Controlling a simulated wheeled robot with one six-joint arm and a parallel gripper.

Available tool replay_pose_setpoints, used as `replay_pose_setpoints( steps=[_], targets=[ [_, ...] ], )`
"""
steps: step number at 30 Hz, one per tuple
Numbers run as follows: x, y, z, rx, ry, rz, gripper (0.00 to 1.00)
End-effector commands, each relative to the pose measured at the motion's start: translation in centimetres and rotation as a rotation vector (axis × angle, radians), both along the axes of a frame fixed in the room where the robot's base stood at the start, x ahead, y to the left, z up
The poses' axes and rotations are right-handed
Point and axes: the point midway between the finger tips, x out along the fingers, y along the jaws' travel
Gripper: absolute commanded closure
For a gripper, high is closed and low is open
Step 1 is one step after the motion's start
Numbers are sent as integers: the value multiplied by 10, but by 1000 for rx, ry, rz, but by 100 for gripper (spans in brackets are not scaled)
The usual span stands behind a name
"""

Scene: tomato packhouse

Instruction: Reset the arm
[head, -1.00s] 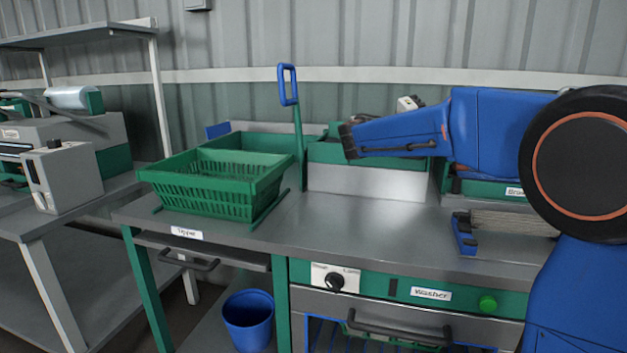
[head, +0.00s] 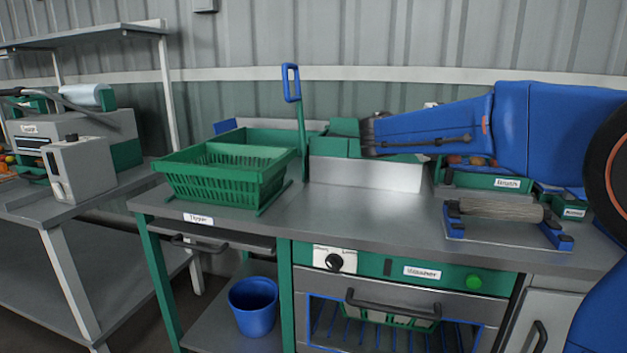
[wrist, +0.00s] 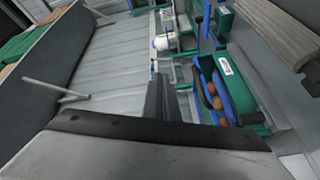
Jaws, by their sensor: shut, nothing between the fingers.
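My arm reaches in from the right in the head view. My gripper (head: 367,136) points left above the back of the metal counter (head: 330,224), in front of a green box with a pale metal front (head: 366,175). In the wrist view my gripper's dark fingers (wrist: 164,98) are together with nothing between them. My gripper holds nothing and appears apart from the counter.
A green slatted basket (head: 225,172) with a blue-handled lever (head: 292,84) stands on the counter's left. A roller (head: 500,210) sits at right. Below are a washer (head: 390,270) and a blue bucket (head: 253,305). The counter's middle is clear.

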Motion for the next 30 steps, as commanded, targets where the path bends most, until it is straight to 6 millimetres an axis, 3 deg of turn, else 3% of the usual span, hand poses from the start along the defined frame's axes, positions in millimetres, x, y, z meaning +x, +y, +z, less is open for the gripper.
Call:
replay_pose_setpoints(
  steps=[8, 15, 23, 30],
  targets=[
    [-60, -32, -51, 219, 122, 4, 100],
    [-141, -44, -129, 525, 241, 48, 100],
    [-221, -23, -208, 841, 296, 134, 100],
    [-283, 18, -270, 1113, 277, 238, 100]
  ],
)
